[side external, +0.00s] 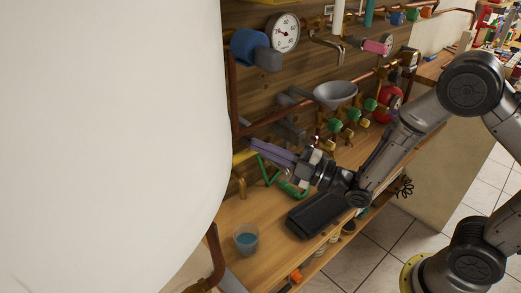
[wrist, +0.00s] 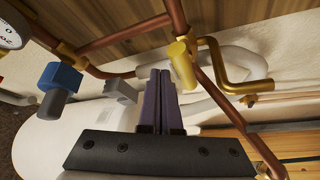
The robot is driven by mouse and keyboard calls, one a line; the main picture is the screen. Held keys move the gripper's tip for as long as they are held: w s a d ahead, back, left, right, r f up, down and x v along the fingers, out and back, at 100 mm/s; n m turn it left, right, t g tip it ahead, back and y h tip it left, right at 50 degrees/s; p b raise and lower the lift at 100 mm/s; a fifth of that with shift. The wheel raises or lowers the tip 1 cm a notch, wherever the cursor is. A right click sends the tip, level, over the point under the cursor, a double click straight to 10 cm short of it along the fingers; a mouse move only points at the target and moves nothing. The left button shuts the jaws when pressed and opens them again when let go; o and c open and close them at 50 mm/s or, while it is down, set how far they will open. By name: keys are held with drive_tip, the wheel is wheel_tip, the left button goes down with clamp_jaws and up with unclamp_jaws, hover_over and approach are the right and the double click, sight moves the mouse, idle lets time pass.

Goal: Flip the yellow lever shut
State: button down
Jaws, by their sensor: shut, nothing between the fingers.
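The yellow lever (side external: 243,157) shows in the side view at the left, on a brass tap by the copper pipe, partly cut off by the white tank. In the wrist view the lever (wrist: 181,53) appears as a short yellow bar, just right of my fingertips. My gripper (side external: 254,145) reaches left with its purple fingers together and empty. Its tips are close to the lever; I cannot tell whether they touch it. In the wrist view the gripper (wrist: 160,73) points up toward the copper pipe. The brass spout (wrist: 232,78) curves to the right of the lever.
A large white tank (side external: 100,140) fills the left of the side view. Green-handled valves (side external: 350,115), a grey funnel (side external: 335,93) and a blue valve (side external: 249,46) are nearby.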

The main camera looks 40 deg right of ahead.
drive_tip(key=s+f, duration=0.2)
drive_tip(key=s, duration=0.7)
drive_tip(key=shift+a, duration=0.2)
